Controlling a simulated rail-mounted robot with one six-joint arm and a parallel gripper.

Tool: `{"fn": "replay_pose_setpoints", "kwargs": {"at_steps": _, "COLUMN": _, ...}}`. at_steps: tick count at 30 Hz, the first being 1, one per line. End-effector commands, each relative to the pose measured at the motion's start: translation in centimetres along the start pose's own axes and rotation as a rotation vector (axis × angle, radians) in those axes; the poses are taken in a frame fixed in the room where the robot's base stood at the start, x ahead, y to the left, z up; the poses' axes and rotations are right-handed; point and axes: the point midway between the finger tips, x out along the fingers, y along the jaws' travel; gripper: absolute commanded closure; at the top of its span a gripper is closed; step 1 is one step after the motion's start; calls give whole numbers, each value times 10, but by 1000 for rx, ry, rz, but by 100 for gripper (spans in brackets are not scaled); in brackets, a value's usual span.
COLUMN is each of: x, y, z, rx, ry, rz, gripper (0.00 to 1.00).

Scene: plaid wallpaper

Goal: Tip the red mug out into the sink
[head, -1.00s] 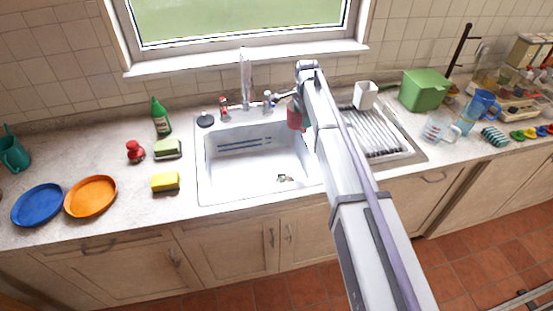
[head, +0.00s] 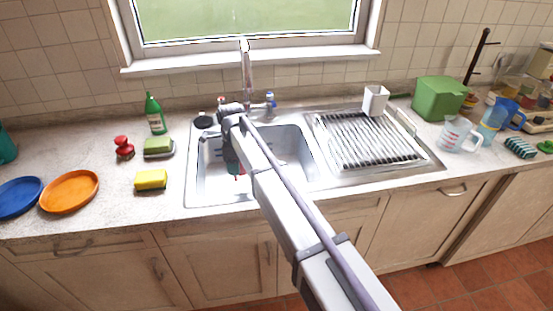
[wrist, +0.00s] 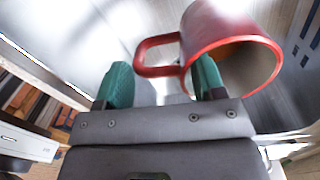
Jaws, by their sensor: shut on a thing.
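The red mug (wrist: 215,32) is large in the wrist view, its handle between the green fingertips of my gripper (wrist: 163,72). My gripper is shut on the handle. The mug is tilted, with its rim turned partly toward the wrist camera. A brownish patch shows inside; I cannot tell if it is liquid. In the head view my gripper (head: 235,162) is over the left half of the white sink (head: 205,187). Only a small bit of red shows there, and my arm hides much of the basin.
The tap (head: 246,75) stands behind the sink, close to my wrist. A drying rack (head: 365,140) is to the right.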

Motion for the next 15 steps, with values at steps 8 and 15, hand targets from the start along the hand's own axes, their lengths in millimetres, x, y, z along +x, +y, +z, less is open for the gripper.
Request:
{"fn": "replay_pose_setpoints", "kwargs": {"at_steps": 8, "x": -3, "y": 1, "z": -6, "rx": -2, "ry": -43, "rz": -7, "gripper": 79}}
{"fn": "replay_pose_setpoints", "kwargs": {"at_steps": 15, "x": -7, "y": 1, "z": -18, "rx": -8, "ry": -155, "rz": -11, "gripper": 79}}
